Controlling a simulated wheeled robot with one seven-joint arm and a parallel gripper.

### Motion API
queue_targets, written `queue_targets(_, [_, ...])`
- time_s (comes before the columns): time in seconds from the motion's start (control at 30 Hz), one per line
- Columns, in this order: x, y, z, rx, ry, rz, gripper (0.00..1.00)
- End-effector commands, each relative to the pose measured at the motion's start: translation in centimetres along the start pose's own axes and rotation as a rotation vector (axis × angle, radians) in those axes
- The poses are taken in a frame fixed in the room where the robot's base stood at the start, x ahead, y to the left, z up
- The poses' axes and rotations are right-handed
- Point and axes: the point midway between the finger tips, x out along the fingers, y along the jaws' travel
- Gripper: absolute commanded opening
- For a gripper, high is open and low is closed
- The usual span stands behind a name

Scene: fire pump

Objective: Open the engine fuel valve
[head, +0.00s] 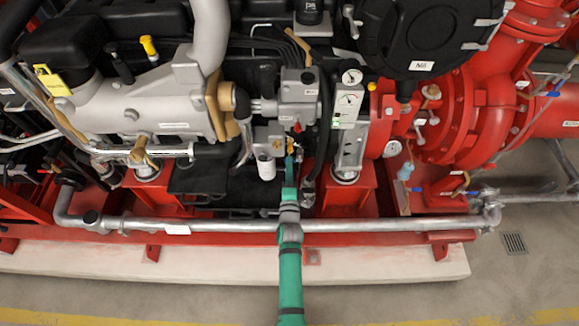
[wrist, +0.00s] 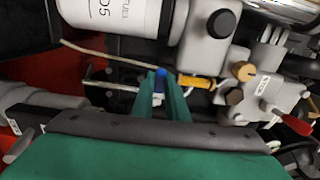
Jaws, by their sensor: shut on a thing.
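My gripper (head: 291,158) reaches in among the engine parts at the middle of the head view. In the wrist view its green fingers (wrist: 160,88) are closed on a small blue-tipped lever (wrist: 160,72), taken to be the engine fuel valve's handle. The fingers hide most of the lever and the valve body, so I cannot tell how far the valve is turned. A small yellow part (wrist: 197,82) sits just right of the fingertips. A white filter canister (wrist: 122,14) with a fuel label is above left; it also shows in the head view (head: 266,167).
A fitting with a red-tipped lever (wrist: 290,120) is close on the right. A thin rod (wrist: 110,86) lies left of the fingers. A grey horizontal pipe (head: 190,226) crosses under my arm, above the red base frame. Clear floor (head: 150,295) lies in front.

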Motion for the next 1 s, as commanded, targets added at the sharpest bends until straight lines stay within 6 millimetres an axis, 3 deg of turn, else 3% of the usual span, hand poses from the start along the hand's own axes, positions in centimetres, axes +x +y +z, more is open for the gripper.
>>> queue_targets(0.37, [0.0,0.8,0.0,-0.191,0.000,0.001,0.00])
queue_targets(1.0, [0.0,2.9,-1.2,-0.793,0.001,0.001,0.00])
